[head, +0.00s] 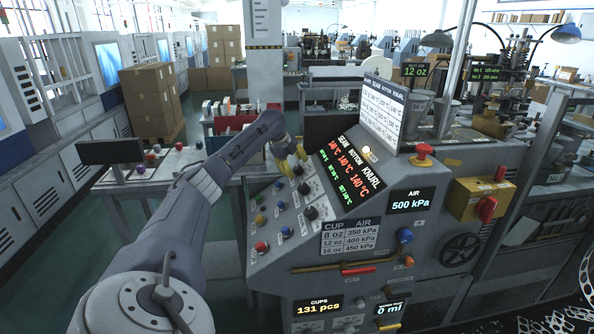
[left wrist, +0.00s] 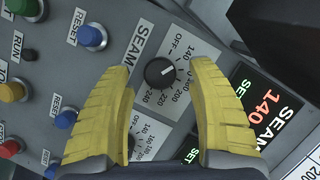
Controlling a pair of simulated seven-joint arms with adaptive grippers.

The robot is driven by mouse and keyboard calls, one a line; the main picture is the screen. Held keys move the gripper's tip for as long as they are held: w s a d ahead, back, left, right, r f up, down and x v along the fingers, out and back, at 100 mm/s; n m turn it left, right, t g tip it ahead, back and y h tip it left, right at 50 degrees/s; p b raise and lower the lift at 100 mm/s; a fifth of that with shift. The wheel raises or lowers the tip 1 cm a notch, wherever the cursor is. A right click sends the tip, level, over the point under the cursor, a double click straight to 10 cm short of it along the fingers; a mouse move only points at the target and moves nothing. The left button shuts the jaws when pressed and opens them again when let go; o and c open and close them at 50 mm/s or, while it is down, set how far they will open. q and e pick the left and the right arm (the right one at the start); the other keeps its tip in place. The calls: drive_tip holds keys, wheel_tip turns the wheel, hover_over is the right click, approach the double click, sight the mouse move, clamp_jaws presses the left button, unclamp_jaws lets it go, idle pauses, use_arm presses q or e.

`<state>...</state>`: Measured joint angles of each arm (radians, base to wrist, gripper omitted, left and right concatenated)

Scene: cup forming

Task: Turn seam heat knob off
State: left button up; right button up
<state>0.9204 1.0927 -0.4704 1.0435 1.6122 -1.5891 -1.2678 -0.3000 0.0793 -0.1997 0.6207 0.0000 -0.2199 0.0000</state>
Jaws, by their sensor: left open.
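The seam heat knob (left wrist: 160,73) is a round black knob in the left wrist view, with a white pointer line. Its dial runs from OFF through 140 up to 240, and the pointer faces right, toward the low numbers rather than OFF. The SEAM label (left wrist: 138,43) is beside it. My left gripper (left wrist: 165,112) is open, its yellow fingers on either side of the knob with gaps to it. In the head view my left gripper (head: 291,158) is at the upper left of the console's sloped panel. My right gripper is not in view.
A second dial (left wrist: 136,143) is partly hidden behind the left finger. Blue RESET buttons (left wrist: 92,37) and other coloured buttons lie to the left. The red seam readout (left wrist: 266,108) shows 140.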

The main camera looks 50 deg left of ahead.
use_arm(q)
drive_tip(key=shift+x, duration=1.15)
drive_tip(key=shift+o, duration=0.2)
clamp_jaws()
